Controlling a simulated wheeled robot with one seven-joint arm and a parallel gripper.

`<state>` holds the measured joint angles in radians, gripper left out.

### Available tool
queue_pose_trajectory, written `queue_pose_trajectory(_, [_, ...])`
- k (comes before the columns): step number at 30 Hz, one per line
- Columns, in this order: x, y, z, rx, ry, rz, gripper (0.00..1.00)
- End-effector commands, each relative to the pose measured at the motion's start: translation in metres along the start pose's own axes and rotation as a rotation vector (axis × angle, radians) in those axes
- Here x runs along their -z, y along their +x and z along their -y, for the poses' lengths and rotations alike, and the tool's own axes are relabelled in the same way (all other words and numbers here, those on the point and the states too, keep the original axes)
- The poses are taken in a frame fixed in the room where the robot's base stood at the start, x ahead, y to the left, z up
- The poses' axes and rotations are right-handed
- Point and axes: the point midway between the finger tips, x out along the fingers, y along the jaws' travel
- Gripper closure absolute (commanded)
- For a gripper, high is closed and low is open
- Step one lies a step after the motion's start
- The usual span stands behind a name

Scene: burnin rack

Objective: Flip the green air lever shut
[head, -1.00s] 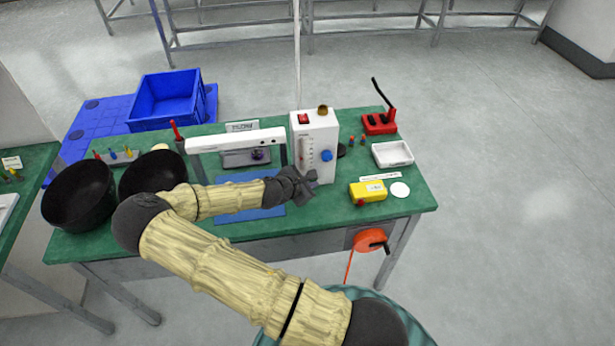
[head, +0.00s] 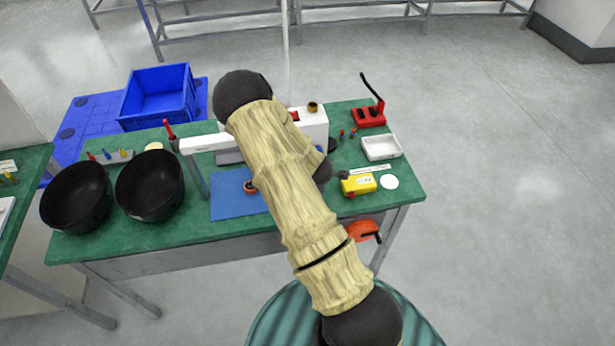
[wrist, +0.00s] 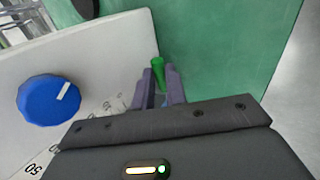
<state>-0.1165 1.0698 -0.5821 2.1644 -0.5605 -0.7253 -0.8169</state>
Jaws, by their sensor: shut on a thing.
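The green air lever (wrist: 156,68) shows in the wrist view as a small green stub beside the white box's face. My gripper (wrist: 162,82) has its two grey fingers on either side of it and is shut on it. The lever's lower part is hidden between the fingers. The white box (wrist: 115,45) carries a blue knob (wrist: 48,99) to the left of my fingers. In the head view my arm covers most of the white box (head: 315,122), and the lever and my fingertips are hidden.
On the green bench (head: 400,190), a yellow block (head: 359,184), a white tray (head: 381,147) and a red lever device (head: 368,116) stand to the right. Two black bowls (head: 150,185) stand left. A blue mat (head: 232,198) lies in the middle, and a white frame (head: 205,143) stands behind it.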

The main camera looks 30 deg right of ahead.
Motion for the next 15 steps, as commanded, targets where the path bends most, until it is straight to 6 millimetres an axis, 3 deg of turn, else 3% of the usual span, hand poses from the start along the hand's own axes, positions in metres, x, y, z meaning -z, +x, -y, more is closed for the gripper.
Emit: queue_pose_trajectory(15, [-0.0025, 0.0026, 0.0004, -0.007, 0.059, -0.087, 1.0])
